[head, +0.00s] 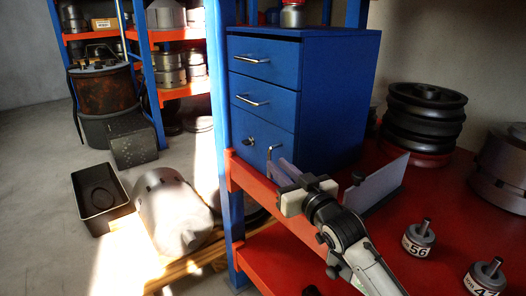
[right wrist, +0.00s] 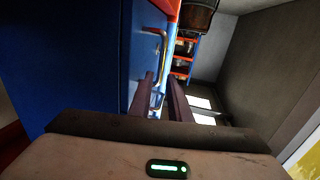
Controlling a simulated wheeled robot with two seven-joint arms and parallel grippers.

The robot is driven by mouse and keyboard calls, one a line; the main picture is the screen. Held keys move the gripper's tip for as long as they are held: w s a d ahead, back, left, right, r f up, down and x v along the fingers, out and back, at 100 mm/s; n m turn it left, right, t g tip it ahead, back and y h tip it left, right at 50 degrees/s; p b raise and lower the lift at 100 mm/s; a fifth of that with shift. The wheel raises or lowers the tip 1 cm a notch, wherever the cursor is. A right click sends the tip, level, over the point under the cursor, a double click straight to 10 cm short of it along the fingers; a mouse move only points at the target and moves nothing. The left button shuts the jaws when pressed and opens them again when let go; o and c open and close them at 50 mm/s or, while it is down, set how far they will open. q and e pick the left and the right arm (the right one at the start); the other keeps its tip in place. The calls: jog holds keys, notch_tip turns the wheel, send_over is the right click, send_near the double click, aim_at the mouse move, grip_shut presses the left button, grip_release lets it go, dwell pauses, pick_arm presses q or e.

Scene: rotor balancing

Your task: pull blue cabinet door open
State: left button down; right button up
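The blue cabinet (head: 335,95) stands on a red shelf, with two drawers above a lower door (head: 244,128). The door looks shut and has a round lock and an upright metal bar handle (head: 270,152) near its right edge. My right gripper (head: 281,169) is at this handle. In the right wrist view, its two dark fingers (right wrist: 160,80) are apart, with the handle (right wrist: 161,60) running between them. I cannot tell whether either finger touches the bar. The handle's lower part is hidden by the fingers in the head view. My left gripper is not in view.
A grey plate (head: 378,186) stands upright on the red shelf right of my gripper. Labelled weights (head: 418,240) and stacked black discs (head: 423,115) are farther right. A blue post (head: 222,120) rises at the cabinet's left. A black bin (head: 98,200) lies on the floor.

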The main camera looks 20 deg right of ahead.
send_near(263, 151)
jog(key=w+a+r, duration=0.2)
jog(key=w, duration=0.1)
jog(key=w+a+r, duration=0.1)
jog(key=shift+w+a, duration=0.1)
jog(key=shift+w, duration=0.25)
grip_shut()
